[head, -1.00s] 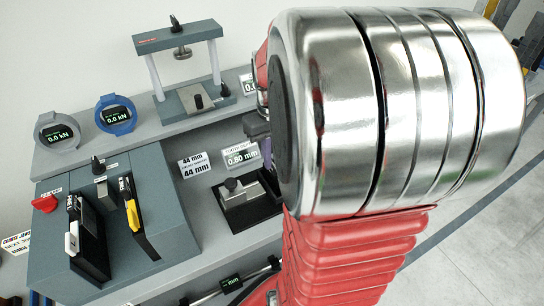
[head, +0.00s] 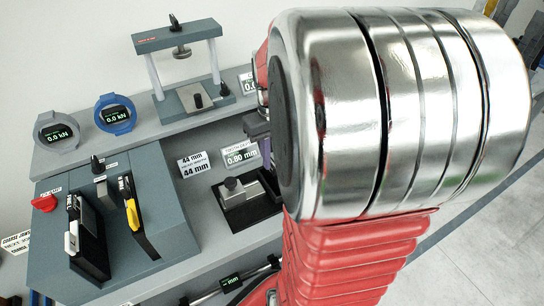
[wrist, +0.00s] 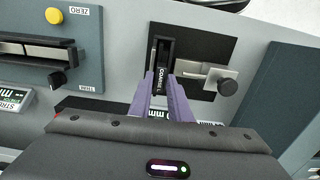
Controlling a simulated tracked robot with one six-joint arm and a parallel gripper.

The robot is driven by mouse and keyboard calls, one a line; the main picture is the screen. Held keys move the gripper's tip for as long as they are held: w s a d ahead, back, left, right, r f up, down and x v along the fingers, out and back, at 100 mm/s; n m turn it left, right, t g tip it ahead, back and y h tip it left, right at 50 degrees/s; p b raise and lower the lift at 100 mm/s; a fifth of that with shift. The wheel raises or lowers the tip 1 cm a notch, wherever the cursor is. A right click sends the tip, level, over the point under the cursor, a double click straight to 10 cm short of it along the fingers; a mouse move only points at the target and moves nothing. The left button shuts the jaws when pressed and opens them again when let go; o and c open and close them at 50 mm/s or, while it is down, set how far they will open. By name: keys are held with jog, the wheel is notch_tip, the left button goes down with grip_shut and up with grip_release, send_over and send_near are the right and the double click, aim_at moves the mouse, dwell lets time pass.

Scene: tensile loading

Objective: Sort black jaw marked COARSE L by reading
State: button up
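The black jaw marked COARSE L (wrist: 162,68) stands at the left part of a black gauge base in the wrist view, its label facing the camera. The purple fingers of my gripper (wrist: 161,82) lie along both sides of it and seem closed against it, with no clear gap. The jaw's lower end is partly hidden between the fingers. The gauge base (wrist: 200,42) also shows in the head view (head: 236,218), beside a display reading 0.80 mm (head: 240,155). In the head view my arm hides most of my gripper and the jaw.
A grey block (head: 150,185) with two slots holds a white-tabbed and a yellow-tabbed black piece. A black knob (wrist: 228,87) sits right of my fingers.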

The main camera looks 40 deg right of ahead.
jog(key=o, duration=0.4)
notch_tip(320, 180, up, 12)
dwell(0.7)
dwell(0.5)
